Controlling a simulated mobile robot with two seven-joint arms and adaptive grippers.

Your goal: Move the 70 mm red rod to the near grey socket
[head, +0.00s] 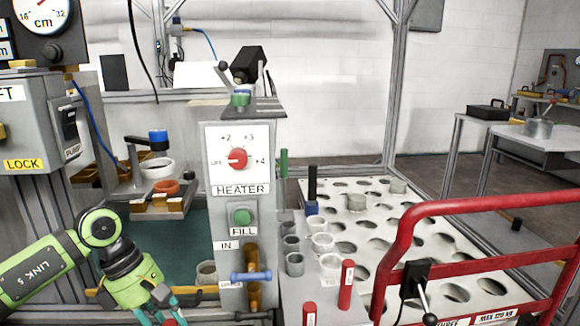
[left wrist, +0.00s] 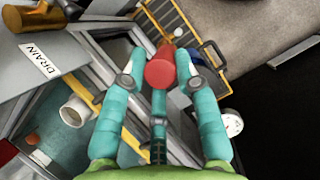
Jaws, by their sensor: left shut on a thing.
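My left gripper (left wrist: 160,75) is shut on a red rod (left wrist: 160,73), seen nearly end-on between its teal fingers in the left wrist view. In the head view this gripper (head: 165,318) is at the bottom edge, left of the heater column, its fingertips mostly cut off. Two other red rods with labels too small to read stand at the bottom, one taller (head: 346,285) and one cut off (head: 309,315). Grey sockets stand in a row right of the heater column; the nearest grey socket (head: 295,264) looks empty. My right gripper is not in view.
The heater column (head: 238,180) stands between my left gripper and the grey sockets, with a blue-handled valve (head: 250,277) on its front. White sockets (head: 322,243) sit beside the grey ones. A red guard rail (head: 480,208) crosses the right front of a perforated table (head: 375,215).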

